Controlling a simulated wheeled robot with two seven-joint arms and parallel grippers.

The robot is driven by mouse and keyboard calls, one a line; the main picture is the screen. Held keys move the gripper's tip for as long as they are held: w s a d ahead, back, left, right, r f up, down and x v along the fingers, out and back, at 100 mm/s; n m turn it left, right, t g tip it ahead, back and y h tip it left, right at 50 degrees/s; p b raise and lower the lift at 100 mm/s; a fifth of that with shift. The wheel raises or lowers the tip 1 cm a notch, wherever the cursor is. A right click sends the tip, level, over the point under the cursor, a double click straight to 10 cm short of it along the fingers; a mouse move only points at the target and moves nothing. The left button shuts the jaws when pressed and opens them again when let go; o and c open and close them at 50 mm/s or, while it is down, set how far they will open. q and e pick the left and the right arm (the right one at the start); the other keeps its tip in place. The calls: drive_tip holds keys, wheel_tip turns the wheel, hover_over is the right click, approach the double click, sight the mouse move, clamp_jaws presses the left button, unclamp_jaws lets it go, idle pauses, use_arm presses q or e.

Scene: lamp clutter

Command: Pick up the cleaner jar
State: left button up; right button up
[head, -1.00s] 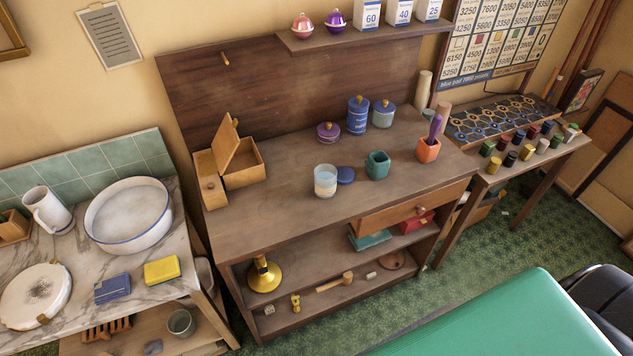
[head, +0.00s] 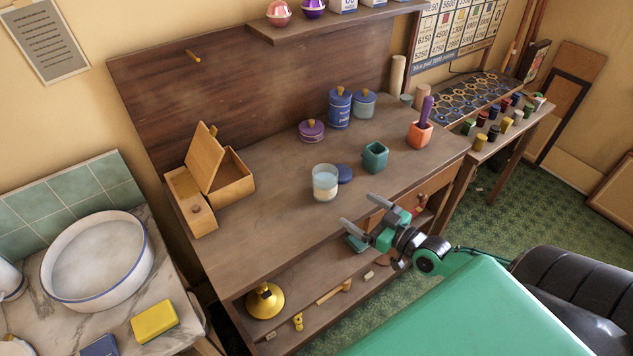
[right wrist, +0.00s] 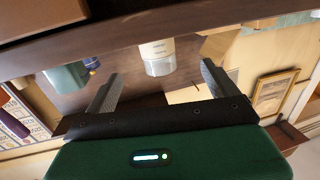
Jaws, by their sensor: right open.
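The jar that best fits the cleaner jar is an open glass jar (head: 325,182) with pale contents, standing upright on the wooden workbench (head: 270,225). A round blue lid (head: 344,173) lies beside it. No label can be read. My right gripper (head: 357,210) is open and empty, in front of and to the right of the jar, near the bench's front edge. In the right wrist view the jar (right wrist: 157,58) shows beyond and between the open fingers (right wrist: 158,75), apart from them. My left gripper is in no view.
A teal pot (head: 375,157) stands right of the jar, and an orange pot (head: 419,135) further right. Lidded tins (head: 340,108) stand behind. An open wooden box (head: 232,180) is at left. The bench front between box and jar is clear.

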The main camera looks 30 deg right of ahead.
sight(334, 191)
drive_tip(key=shift+x, duration=0.9)
drive_tip(key=shift+w+r, duration=0.25)
drive_tip(key=shift+w, duration=0.1)
drive_tip(key=x, duration=0.4)
drive_tip(key=shift+w+f+p, duration=0.15)
drive_tip(key=shift+p, duration=0.2)
drive_tip(key=shift+x, duration=0.85)
drive_tip(key=shift+w, duration=0.65)
drive_tip(key=shift+p+x, duration=0.35)
drive_tip(key=shift+x, duration=1.55)
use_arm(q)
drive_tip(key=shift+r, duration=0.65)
use_arm(e)
drive_tip(key=shift+d+f, duration=0.1)
drive_tip(key=shift+f, duration=0.05)
drive_tip(key=c, duration=1.4)
